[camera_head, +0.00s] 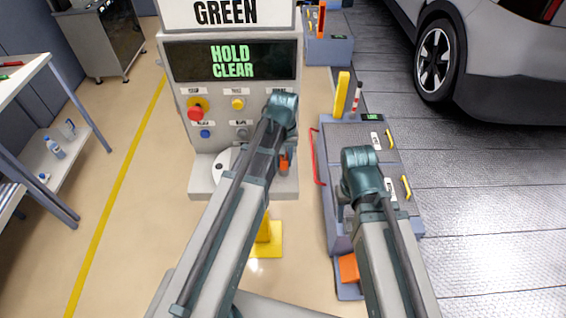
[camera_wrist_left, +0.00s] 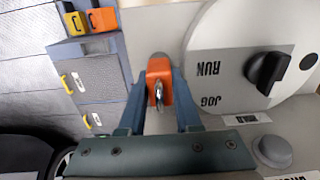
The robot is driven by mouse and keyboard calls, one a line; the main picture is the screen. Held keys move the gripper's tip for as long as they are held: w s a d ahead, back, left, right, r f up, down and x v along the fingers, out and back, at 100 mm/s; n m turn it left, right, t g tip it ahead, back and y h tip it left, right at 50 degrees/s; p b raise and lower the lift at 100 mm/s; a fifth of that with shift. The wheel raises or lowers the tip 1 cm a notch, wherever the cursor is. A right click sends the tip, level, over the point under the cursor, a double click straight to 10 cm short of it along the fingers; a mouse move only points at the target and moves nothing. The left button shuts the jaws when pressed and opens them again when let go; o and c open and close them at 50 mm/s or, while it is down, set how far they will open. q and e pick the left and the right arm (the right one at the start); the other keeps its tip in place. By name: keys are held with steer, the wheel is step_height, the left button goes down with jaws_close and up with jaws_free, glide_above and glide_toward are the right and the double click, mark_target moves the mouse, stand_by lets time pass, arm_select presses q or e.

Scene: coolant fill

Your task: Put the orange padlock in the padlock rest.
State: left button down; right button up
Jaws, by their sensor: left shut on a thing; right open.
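The orange padlock (camera_wrist_left: 158,72) is between the two blue fingers of my left gripper (camera_wrist_left: 158,105), which is shut on it. A silver metal loop shows on its near side. In the head view the padlock (camera_head: 284,164) is a small orange patch beside my left gripper (camera_head: 289,154), low at the right of the control stand. I cannot tell whether it touches the stand. My right gripper (camera_head: 346,197) is over the grey-blue cabinet, open and mostly hidden by its wrist. I cannot clearly make out a padlock rest.
The control stand (camera_head: 180,85) has buttons and a "HOLD CLEAR" screen. A RUN/JOG dial (camera_wrist_left: 235,60) is beside my left gripper. The cabinet (camera_head: 337,205) has yellow handles; an orange block (camera_head: 349,268) and a yellow block (camera_wrist_left: 72,19) are at its near end. A car (camera_head: 490,80) stands right.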

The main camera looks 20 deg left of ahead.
arm_select(q)
steer(key=c, duration=0.6)
jaws_free()
step_height(320, 180, up, 12)
steer(key=p, duration=1.2)
steer(key=s+d+m+y, duration=0.1)
steer(key=s+d+m, duration=0.5)
steer(key=s+d, duration=0.4)
steer(key=s, duration=0.4)
steer(key=shift+s+d+r+m, duration=0.2)
steer(key=shift+d+m, duration=0.1)
steer(key=shift+m, duration=0.1)
steer(key=shift+f, duration=0.1)
